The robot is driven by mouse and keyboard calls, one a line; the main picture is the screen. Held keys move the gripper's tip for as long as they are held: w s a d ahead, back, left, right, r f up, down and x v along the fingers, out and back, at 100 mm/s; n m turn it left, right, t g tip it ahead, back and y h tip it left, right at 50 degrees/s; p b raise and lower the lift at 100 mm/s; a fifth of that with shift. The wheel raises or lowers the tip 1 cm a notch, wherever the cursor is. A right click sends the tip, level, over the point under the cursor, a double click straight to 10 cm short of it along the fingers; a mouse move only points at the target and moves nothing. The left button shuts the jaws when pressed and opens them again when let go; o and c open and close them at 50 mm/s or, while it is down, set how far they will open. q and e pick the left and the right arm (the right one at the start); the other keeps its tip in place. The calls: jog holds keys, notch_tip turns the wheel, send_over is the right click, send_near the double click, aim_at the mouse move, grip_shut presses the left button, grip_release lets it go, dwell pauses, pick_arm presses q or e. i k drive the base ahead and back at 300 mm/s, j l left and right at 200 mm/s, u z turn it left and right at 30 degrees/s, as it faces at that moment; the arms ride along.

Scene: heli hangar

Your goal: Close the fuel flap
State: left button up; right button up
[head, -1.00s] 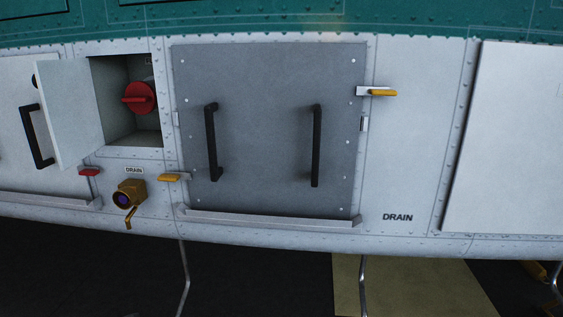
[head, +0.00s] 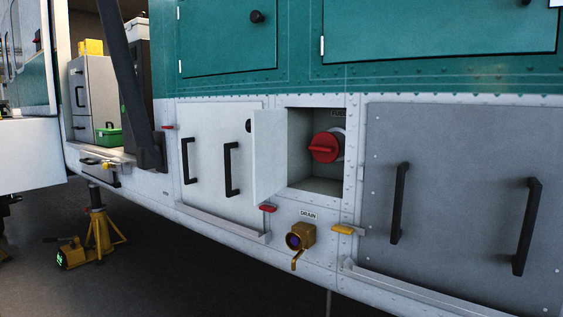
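The fuel flap (head: 268,155) is a small light-grey door, swung open to the left of a square recess (head: 314,185) in the helicopter's lower side. Inside the recess sits a red fuel cap (head: 324,147) with a bar handle. A label above the cap is partly readable. The flap stands out from the wall and hides part of the panel behind it. Neither of my grippers shows in the head view.
A brass drain valve (head: 300,236) juts out below the recess, with red (head: 268,208) and yellow (head: 344,230) latches nearby. A grey panel with black handles (head: 399,203) is at right. A yellow jack (head: 99,234) stands on the floor at left, near an open cabin doorway.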

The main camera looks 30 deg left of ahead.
aim_at(267, 128)
jog(key=j+z, duration=0.1)
jog(key=j, duration=0.9)
jog(key=j+z, duration=0.1)
jog(key=j, duration=0.95)
jog(key=k+j+z, duration=0.1)
jog(key=j, duration=0.9)
jog(key=k+j+z, duration=0.4)
jog(key=k+j, duration=0.75)
jog(key=k, duration=0.05)
